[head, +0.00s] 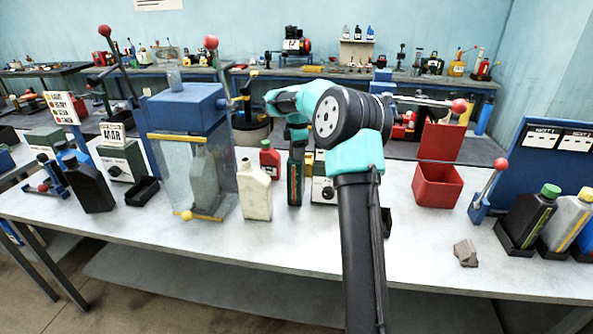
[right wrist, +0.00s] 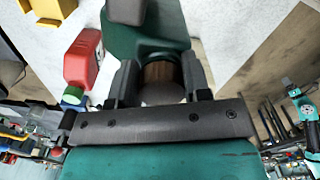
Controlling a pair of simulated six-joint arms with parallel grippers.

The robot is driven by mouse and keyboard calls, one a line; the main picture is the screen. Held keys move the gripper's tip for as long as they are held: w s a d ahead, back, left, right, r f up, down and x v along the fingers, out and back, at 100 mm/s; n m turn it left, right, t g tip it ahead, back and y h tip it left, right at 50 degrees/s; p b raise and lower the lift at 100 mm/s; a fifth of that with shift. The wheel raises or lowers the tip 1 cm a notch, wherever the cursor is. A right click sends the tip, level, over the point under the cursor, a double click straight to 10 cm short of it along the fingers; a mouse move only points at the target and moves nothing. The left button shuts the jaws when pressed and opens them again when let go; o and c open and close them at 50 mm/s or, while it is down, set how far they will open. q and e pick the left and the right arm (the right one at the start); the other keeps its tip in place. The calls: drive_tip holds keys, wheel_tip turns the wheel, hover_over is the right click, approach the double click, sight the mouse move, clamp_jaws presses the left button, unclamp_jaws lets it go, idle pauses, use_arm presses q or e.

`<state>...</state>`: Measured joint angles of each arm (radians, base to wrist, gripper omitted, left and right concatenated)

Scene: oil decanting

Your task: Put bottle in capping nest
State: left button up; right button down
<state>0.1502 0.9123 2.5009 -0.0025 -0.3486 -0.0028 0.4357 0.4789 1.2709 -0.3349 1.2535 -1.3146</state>
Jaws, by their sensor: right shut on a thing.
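My right gripper (head: 297,128) points down over the bench and is shut on the top of a dark green bottle (head: 295,182). The bottle looks upright, just right of a cream bottle (head: 255,192). In the right wrist view, the fingers (right wrist: 160,82) close on both sides of a brownish neck, with the dark green body (right wrist: 145,25) beyond. I cannot tell if its base touches the bench. A low black open tray (head: 142,191) sits at the left; another dark piece (head: 387,222) is partly hidden by my right arm. I cannot tell which is the capping nest. My left gripper is not seen.
A red bottle (head: 270,158) stands close beside the held bottle. A blue-topped clear tank (head: 187,115) stands left, with a black bottle (head: 88,185) beyond it. A red bin (head: 437,185) and a grey lump (head: 466,252) lie right. The bench front (head: 290,250) is clear.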

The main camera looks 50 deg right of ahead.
drive_tip(key=shift+r, duration=0.15)
drive_tip(key=shift+r, duration=1.55)
drive_tip(key=shift+s+a+r, duration=0.1)
drive_tip(key=shift+a, duration=0.05)
drive_tip(key=s+a+r, duration=0.1)
drive_tip(key=s+a, duration=0.9)
drive_tip(key=a, duration=0.1)
drive_tip(key=shift+a+r, duration=0.2)
drive_tip(key=shift+a, duration=0.2)
drive_tip(key=shift+s, duration=0.1)
